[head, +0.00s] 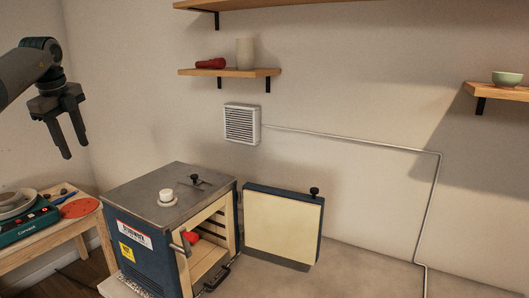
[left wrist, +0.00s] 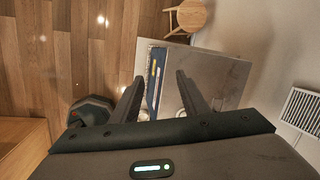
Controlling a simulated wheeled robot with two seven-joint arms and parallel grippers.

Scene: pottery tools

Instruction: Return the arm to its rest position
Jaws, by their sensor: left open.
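My left gripper (head: 69,135) is raised at the upper left of the head view, its two fingers apart and pointing down. It holds nothing. It hangs in free air above the wooden bench and to the left of the blue kiln (head: 150,235). In the left wrist view, the open fingers (left wrist: 163,95) show with the kiln's grey top (left wrist: 225,75) below and beyond them. My right gripper does not show in either view.
The kiln's door panel (head: 284,228) stands open at its right. A red object (head: 190,237) is inside. A white piece (head: 167,196) sits on top. Wall shelves (head: 230,72) and a vent (head: 242,124) are behind. A stool (left wrist: 192,14) shows in the wrist view.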

